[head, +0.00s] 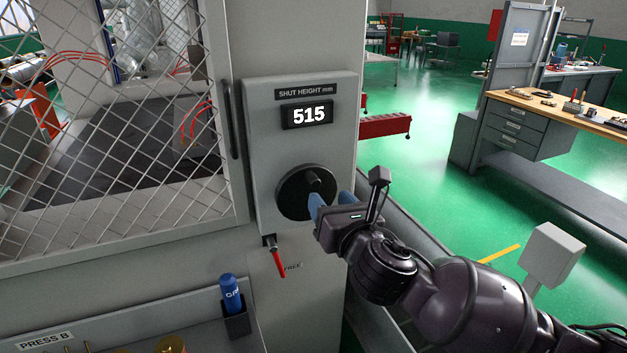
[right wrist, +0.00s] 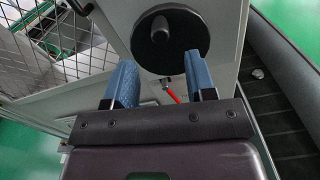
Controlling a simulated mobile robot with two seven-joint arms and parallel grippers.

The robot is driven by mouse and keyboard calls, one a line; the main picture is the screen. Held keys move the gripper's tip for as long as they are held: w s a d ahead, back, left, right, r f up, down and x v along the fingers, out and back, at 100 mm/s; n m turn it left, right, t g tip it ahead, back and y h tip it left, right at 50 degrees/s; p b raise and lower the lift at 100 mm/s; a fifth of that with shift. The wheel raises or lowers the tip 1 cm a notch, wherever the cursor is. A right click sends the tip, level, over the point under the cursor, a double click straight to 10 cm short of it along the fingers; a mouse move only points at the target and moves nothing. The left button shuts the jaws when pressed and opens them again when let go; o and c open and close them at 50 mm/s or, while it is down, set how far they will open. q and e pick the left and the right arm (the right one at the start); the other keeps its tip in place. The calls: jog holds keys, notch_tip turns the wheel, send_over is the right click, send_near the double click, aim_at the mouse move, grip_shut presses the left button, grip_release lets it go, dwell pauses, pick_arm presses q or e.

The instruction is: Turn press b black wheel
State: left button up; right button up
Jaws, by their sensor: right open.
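The black wheel (head: 296,194) is a round disc with a knob (head: 313,178), set on the grey panel (head: 262,135) of press B under a display that reads 515. My right gripper (head: 329,204) is at the wheel's lower right edge, with its blue fingers pointing at it. In the right wrist view the black wheel (right wrist: 171,42) with its knob (right wrist: 160,30) lies ahead of the two spread blue fingers (right wrist: 157,75). The gripper is open and nothing is between the fingers. I cannot tell whether the right finger touches the rim. My left gripper is not in view.
A red-handled lever (head: 278,262) hangs below the panel, near the word FREE. A mesh guard (head: 110,140) fills the left.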

aim_at(316, 185)
jog(key=x, duration=0.8)
jog(key=shift+w+a, duration=0.1)
jog(key=shift+w, duration=0.15)
grip_shut()
